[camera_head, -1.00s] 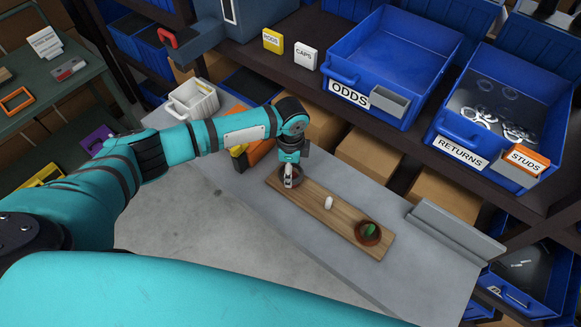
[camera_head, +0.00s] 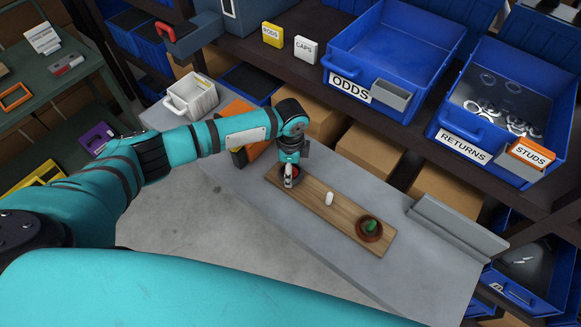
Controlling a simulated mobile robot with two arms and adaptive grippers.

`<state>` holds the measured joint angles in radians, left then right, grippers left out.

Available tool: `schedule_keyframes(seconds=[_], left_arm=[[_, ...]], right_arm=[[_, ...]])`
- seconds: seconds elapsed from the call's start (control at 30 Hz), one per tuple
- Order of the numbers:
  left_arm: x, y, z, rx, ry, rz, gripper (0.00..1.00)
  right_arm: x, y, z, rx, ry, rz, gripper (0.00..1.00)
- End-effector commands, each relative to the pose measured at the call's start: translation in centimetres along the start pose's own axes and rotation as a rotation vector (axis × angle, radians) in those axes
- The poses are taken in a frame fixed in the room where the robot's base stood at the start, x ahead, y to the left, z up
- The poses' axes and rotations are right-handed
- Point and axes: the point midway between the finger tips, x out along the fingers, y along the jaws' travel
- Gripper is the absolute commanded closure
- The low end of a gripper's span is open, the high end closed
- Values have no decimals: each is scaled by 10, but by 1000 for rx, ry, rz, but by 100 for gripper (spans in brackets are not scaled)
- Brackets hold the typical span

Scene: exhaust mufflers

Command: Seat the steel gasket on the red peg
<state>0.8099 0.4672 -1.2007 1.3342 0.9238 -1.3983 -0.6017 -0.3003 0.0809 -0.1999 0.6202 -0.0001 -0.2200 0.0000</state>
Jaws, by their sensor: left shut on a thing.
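A wooden board (camera_head: 312,200) lies on the grey bench. A white peg (camera_head: 329,199) stands near its middle. A green peg (camera_head: 370,225) stands at its right end with a brown ring (camera_head: 369,237) around it. My left gripper (camera_head: 289,181) points down over the board's left end and is shut on the rim of a dark grey ring, the steel gasket (camera_head: 298,180). Some red shows inside the ring, but the red peg is mostly hidden by the gripper. I cannot tell whether the gasket is around the peg or above it. My right gripper is not in view.
A white bin (camera_head: 191,97) and an orange-and-black item (camera_head: 240,112) are at the bench's back left. A grey metal ledge (camera_head: 455,226) stands at its right. Blue bins labelled ODDS (camera_head: 390,50) and RETURNS (camera_head: 470,125) fill the shelf behind. The bench's front is clear.

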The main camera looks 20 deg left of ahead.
Motion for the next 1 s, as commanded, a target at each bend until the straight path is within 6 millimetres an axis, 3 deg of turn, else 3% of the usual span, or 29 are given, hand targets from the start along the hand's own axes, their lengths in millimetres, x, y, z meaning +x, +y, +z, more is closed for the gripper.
schedule_keyframes(seconds=[0.53,0.57,0.7,0.77,1.0], left_arm=[[14,0,0,0,0,0,67],[14,0,0,0,0,-1,33],[13,0,0,0,0,0,15],[13,0,0,0,0,0,9],[13,0,0,0,0,0,9]], right_arm=[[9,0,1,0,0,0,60],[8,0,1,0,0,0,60],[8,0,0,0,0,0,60],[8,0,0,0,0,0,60],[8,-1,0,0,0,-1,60]])
